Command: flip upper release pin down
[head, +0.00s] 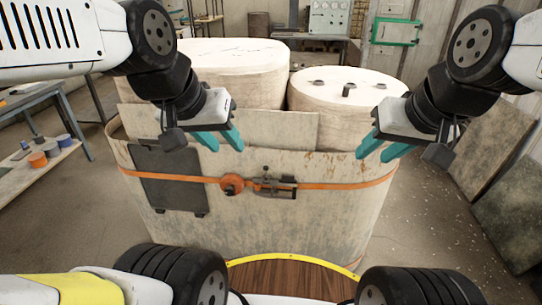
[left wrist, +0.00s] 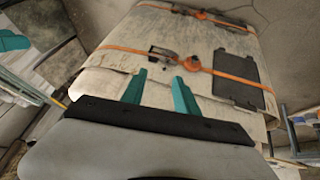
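A large pale, worn container (head: 330,215) stands in front of me with an orange band around it. On the band sit an orange disc (head: 232,184) and a dark metal latch (head: 275,186); the pin itself is too small to make out. The left wrist view shows this disc (left wrist: 192,63) and latch (left wrist: 163,53), plus a second orange band with similar hardware (left wrist: 198,14) lower on the container. My left gripper (head: 225,149) is open and empty, above the disc. My right gripper (head: 375,158) is open and empty, near the container's upper right edge.
A dark plate (head: 170,178) is fixed on the container's front, left of the disc. Two pale round-topped containers (head: 235,70) (head: 348,95) stand behind. A workbench with spools (head: 38,159) is at left, and dark panels (head: 490,150) lean at right.

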